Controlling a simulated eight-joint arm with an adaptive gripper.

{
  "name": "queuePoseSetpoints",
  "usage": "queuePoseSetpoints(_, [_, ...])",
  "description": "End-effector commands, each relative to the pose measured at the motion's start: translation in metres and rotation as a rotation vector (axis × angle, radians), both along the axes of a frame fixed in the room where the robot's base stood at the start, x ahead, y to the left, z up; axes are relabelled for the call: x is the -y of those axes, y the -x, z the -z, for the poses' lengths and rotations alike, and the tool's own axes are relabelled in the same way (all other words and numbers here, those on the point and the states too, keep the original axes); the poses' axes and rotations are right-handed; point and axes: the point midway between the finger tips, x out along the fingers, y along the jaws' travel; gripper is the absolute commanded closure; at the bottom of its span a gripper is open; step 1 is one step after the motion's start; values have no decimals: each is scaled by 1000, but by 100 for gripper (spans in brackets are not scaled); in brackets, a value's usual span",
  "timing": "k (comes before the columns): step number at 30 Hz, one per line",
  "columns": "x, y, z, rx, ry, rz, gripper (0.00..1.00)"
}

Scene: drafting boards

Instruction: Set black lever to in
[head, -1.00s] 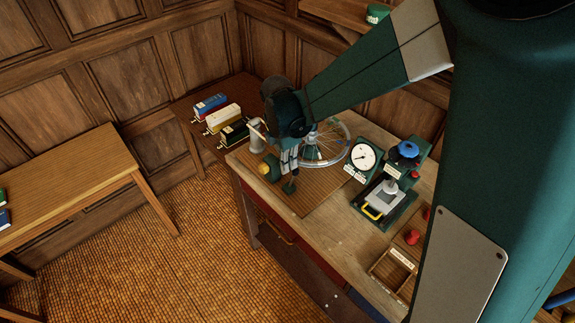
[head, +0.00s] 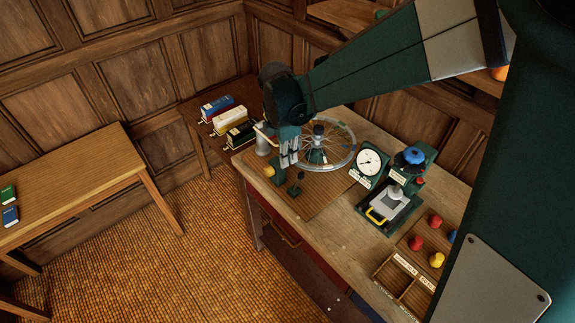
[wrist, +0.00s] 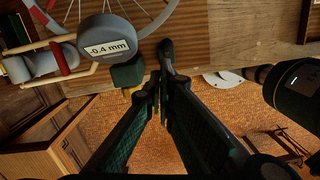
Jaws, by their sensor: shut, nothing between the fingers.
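The black lever (wrist: 166,54) shows in the wrist view as a dark stalk with a rounded end, beside a dark green block (wrist: 127,74). In the head view its dark knob (head: 294,190) stands at the front of the wheel stand on the brown board. My gripper (head: 289,164) points down just behind and left of the knob. In the wrist view my gripper (wrist: 160,88) has its fingertips together, with nothing between them, very close to the lever; I cannot tell whether they touch. A grey round label (wrist: 107,40) reads "-0.4 mm".
A spoked wheel (head: 338,143) stands behind my gripper. A dial gauge (head: 369,161) and a green press with a blue knob (head: 410,157) are to the right. A partitioned wooden tray (head: 397,281) lies at the front right. Three binder-like boxes (head: 228,122) sit at the left.

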Motion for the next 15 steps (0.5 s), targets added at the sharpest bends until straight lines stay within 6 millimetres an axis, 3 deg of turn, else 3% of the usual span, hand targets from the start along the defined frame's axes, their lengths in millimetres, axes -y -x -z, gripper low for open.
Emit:
queuePoseSetpoints(7, [9,-11,-35,0,0,1,100])
queuePoseSetpoints(15, [15,-19,-57,0,0,0,100])
